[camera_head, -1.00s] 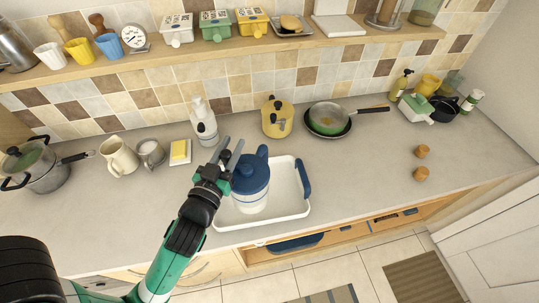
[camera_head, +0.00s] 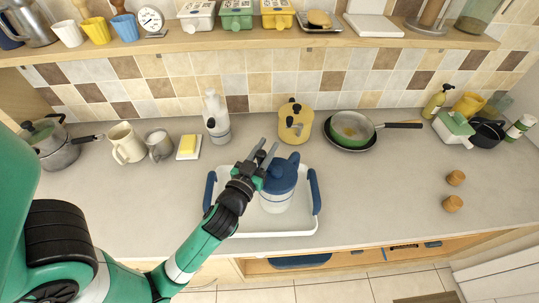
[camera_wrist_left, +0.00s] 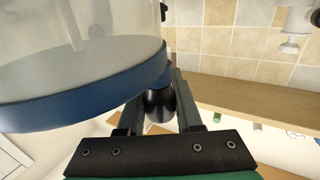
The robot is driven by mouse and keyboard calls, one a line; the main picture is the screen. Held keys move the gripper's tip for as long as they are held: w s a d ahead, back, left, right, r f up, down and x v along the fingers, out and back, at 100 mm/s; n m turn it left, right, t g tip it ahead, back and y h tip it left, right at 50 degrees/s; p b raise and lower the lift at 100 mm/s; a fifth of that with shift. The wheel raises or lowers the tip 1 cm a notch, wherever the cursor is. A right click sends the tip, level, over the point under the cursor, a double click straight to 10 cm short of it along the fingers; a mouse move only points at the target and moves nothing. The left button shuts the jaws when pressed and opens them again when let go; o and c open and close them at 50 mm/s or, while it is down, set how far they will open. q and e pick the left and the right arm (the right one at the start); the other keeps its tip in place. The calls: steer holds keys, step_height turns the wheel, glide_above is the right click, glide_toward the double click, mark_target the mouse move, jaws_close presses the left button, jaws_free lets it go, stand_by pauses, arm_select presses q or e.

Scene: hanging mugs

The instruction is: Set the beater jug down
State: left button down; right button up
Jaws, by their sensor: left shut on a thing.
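The beater jug (camera_head: 277,196) has a blue lid and a pale body. In the head view it is upright over the white tray with blue handles (camera_head: 245,229); I cannot tell whether its base touches the tray. My left gripper (camera_head: 258,160) comes from the left side and is shut on the jug at its lid side. In the left wrist view, the jug's clear body and blue band (camera_wrist_left: 85,95) fill the upper left, and a dark part lies between the fingers (camera_wrist_left: 160,103). The exact grip spot is partly hidden. My right gripper is not in view.
A yellow canister (camera_head: 295,122) and a pan (camera_head: 350,130) stand behind the tray. A white bottle (camera_head: 216,118), a butter dish (camera_head: 188,147) and mugs (camera_head: 126,144) stand to the left. Two wooden knobs (camera_head: 453,203) lie right. Counter between tray and knobs is clear.

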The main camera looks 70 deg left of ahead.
arm_select(q)
step_height(320, 180, down, 2)
steer(key=shift+s+f+b, duration=0.1)
steer(key=shift+b, duration=0.4)
steer(key=c, duration=0.6)
jaws_free()
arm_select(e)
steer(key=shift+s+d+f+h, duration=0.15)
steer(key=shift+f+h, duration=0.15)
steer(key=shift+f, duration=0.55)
